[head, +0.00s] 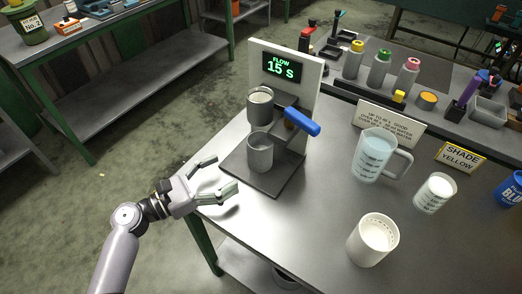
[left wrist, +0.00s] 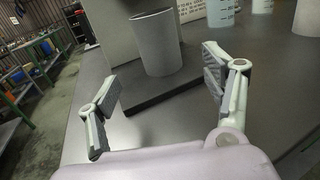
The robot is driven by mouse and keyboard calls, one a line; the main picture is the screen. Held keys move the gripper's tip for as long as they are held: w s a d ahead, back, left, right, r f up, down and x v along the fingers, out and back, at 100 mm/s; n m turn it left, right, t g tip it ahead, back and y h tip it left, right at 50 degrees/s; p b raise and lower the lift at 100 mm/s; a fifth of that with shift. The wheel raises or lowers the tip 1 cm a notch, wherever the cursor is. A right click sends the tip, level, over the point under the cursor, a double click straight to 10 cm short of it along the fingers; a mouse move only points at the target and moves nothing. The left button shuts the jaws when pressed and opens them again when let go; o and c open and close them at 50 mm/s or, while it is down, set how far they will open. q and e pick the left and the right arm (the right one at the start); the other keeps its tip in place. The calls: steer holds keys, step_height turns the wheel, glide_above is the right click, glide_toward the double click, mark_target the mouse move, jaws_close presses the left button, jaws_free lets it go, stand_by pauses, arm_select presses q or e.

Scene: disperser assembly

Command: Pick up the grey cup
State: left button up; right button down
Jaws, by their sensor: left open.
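The grey cup (head: 260,154) stands upright on the dark base plate (head: 280,187) of the dispenser stand, under a grey holder cup (head: 260,103). My left gripper (head: 223,175) is open at the left edge of the table, with its fingers pointing at the cup and a gap left between. In the left wrist view the grey cup (left wrist: 156,45) stands beyond and between the open fingers of my left gripper (left wrist: 162,78); nothing is in the jaws. My right gripper is not in view.
The stand (head: 313,80) has a screen reading "FLOW 15 S" and a blue handle (head: 302,121). To its right are a jug (head: 373,157), a measuring beaker (head: 434,193) and a white cup (head: 373,240). The table front between plate and white cup is clear.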

mark_target(250, 157)
arm_select(q)
steer(key=x, duration=0.5)
steer(key=shift+w+d+p, duration=0.1)
steer(key=shift+p, duration=0.25)
steer(key=shift+w+d, duration=0.25)
steer(key=shift+d, duration=0.2)
steer(key=shift+w+d, duration=0.2)
steer(key=shift+d, duration=0.05)
steer(key=p+x, duration=0.1)
steer(key=x, duration=0.3)
steer(key=shift+w+d+f, duration=0.15)
steer(key=shift+w+d, duration=0.05)
steer(key=shift+w, duration=0.1)
steer(key=shift+c, duration=0.5)
steer(key=c, duration=1.3)
steer(key=shift+s+a, duration=0.1)
